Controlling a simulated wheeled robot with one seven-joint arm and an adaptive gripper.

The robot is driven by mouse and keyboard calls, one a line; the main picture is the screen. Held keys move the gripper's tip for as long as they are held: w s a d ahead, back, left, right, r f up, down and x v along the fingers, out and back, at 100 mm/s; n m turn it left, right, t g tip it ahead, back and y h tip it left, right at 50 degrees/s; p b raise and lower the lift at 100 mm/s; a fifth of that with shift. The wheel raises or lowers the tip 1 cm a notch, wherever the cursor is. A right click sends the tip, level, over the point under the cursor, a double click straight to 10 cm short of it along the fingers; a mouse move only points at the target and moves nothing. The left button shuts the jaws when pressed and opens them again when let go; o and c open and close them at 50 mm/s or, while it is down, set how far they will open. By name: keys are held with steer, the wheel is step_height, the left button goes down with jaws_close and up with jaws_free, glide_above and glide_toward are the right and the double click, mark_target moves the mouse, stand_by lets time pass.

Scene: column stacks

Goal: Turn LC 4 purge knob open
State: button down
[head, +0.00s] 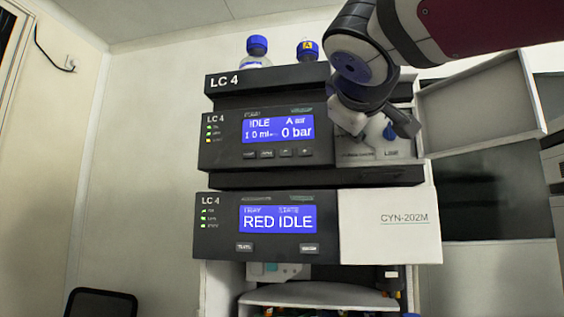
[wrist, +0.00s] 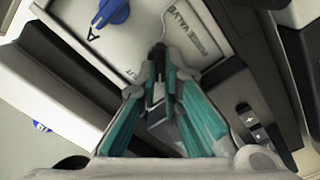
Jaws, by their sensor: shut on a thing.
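The LC 4 stack (head: 222,82) stands in the middle of the head view. The open bay at the right of its pump module carries a blue knob (head: 389,133), also at the top of the wrist view (wrist: 112,12). My gripper (head: 362,125) is at this bay, left of the blue knob. In the wrist view my gripper (wrist: 160,88) has its teal fingers close together beside the printed valve label (wrist: 188,32), shut on a small grey part that I take for the purge knob. The fingers hide most of it, so its turn angle cannot be told.
A panel door (head: 480,105) stands swung open to the right of the bay. Bottles with blue caps (head: 257,45) stand on top of the stack. The pump display (head: 277,129) reads IDLE and 0 bar. A white CYN-202M panel (head: 390,228) is below.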

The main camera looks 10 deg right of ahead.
steer(key=n, duration=0.2)
steer(key=n+p, duration=0.1)
steer(key=n, duration=0.3)
steer(key=shift+a+f+p, duration=0.1)
steer(key=shift+f+p, duration=0.15)
steer(key=shift+p, duration=0.1)
steer(key=shift+n, duration=0.3)
steer(key=c, duration=1.7)
jaws_free()
steer(key=shift+s, duration=0.1)
steer(key=v, duration=1.1)
steer(key=shift+s+a, duration=0.2)
steer(key=shift+s, duration=0.15)
